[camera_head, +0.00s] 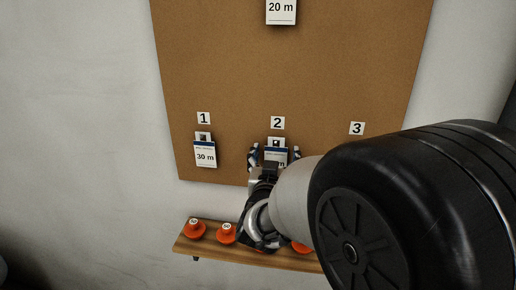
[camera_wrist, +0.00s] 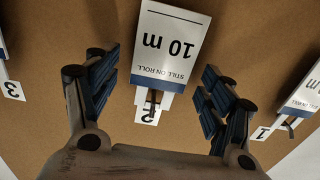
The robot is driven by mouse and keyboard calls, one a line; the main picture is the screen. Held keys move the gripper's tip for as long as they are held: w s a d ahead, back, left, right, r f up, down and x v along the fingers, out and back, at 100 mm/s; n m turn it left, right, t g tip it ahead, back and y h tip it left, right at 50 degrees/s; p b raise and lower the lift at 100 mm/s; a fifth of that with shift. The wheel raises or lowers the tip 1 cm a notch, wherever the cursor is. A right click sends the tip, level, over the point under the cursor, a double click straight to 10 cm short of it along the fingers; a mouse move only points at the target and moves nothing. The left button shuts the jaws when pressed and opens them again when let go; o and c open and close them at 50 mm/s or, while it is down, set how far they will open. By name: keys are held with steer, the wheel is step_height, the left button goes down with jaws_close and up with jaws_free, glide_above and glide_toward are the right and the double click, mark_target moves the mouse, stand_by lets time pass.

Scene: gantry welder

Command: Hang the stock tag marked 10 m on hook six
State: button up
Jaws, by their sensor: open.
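The stock tag marked 10 m (camera_wrist: 172,42) hangs at hook two, beside the number 2 label (camera_wrist: 148,116). It appears upside down in the wrist view. In the head view only its top (camera_head: 276,147) shows above my gripper (camera_head: 275,160). My gripper is open, and in the wrist view its two fingers (camera_wrist: 158,95) stand apart on either side of the tag's top end. Neither finger is seen touching the tag. Hook six is not in view.
A 30 m tag (camera_head: 205,154) hangs under number 1 and a 20 m tag (camera_head: 281,10) hangs higher on the corkboard (camera_head: 300,75). A tag edge (camera_wrist: 3,52) shows by number 3. A wooden shelf (camera_head: 290,261) with orange knobs (camera_head: 194,230) lies below. My arm hides the lower right.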

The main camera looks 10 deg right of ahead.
steer(key=shift+w, duration=0.2)
steer(key=c, duration=1.3)
steer(key=shift+r+p, duration=0.35)
steer(key=shift+r, duration=0.35)
steer(key=shift+s, duration=0.1)
stand_by(0.4)
steer(key=shift+v, duration=3.45)
